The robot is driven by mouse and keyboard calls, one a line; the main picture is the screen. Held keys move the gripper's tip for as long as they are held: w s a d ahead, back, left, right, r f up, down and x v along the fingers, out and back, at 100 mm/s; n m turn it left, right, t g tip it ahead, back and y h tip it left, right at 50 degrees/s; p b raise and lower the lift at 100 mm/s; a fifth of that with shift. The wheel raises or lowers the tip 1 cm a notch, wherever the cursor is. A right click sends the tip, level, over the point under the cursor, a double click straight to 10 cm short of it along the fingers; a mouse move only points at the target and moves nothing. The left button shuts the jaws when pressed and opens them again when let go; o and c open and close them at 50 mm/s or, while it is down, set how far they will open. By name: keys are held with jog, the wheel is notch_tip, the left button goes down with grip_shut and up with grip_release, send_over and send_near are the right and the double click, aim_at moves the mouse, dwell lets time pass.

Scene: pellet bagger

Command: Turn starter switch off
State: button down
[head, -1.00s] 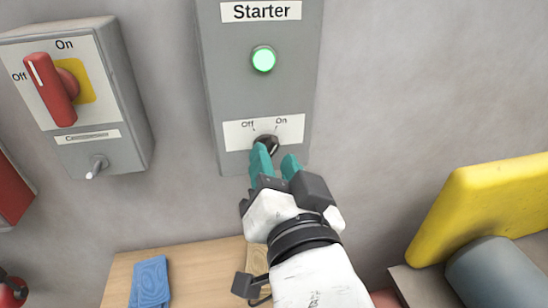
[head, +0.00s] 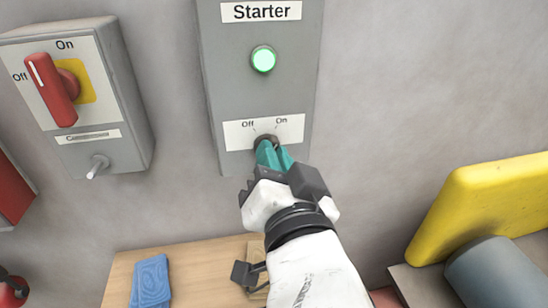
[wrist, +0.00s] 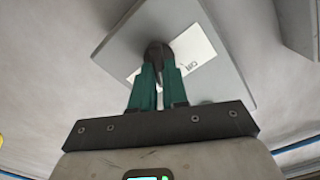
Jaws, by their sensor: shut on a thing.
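The grey Starter box (head: 225,95) is on the wall, with a lit green lamp (head: 263,59) and a white label marked Off on the left and On on the right. The black starter switch (head: 265,141) is below the label's words, mostly hidden by my fingers. My gripper (head: 273,153) has its teal fingertips shut on the switch knob. In the wrist view, the dark knob (wrist: 158,55) shows between and beyond the two fingertips (wrist: 160,70). I cannot tell which way the switch points.
Left of the Starter is another grey box (head: 128,100) with a red rotary handle (head: 52,90). A yellow object (head: 480,205) and a grey cylinder (head: 495,275) are at the right.

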jog(key=shift+n, duration=0.3)
jog(key=shift+a+n+p, duration=0.15)
jog(key=shift+n+p, duration=1.4)
jog(key=shift+n, duration=1.25)
jog(key=shift+a+n+p, duration=0.15)
jog(key=shift+n+p, duration=1.4)
jog(key=shift+n, duration=1.25)
jog(key=c, duration=1.1)
grip_release()
jog(key=shift+c, duration=0.2)
jog(key=shift+s, duration=0.1)
